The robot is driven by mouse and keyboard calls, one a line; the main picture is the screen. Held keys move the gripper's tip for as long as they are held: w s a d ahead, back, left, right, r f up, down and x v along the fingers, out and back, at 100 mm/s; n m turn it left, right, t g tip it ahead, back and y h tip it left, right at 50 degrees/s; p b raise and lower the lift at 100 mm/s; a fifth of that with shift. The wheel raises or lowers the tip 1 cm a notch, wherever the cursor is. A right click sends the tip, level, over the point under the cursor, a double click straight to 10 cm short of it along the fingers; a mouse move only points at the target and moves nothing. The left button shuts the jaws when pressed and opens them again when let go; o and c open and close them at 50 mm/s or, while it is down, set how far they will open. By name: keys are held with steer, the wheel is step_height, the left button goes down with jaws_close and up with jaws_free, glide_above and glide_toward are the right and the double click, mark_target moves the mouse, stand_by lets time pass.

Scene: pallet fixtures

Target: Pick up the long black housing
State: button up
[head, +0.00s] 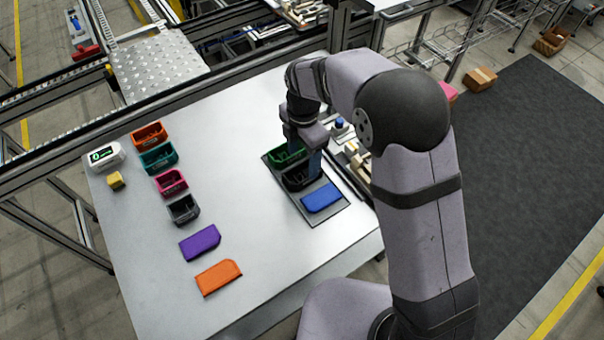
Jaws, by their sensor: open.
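A black housing (296,184) sits on a dark grey tray (329,214), between a green housing (279,157) and a blue flat piece (322,198). It is an open box, partly hidden by my gripper. My gripper (305,171) points down at this black housing with its jaws open. One finger shows on the right side of the housing; I cannot tell whether it touches. Another black or dark grey housing (183,210) stands on the table to the left, well apart from my gripper.
Orange (149,136), teal (158,158) and pink (171,183) housings line the table's left side. Purple (200,243) and orange (218,277) flat pieces lie in front. Mid-table is clear.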

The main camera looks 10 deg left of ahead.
mark_target(302, 175)
steer(key=shift+f+p, duration=1.05)
steer(key=shift+f, duration=0.6)
steer(key=shift+w+a+f+p, duration=0.1)
steer(key=shift+f+p, duration=0.8)
steer(key=shift+f, duration=1.15)
steer(key=c, duration=1.2)
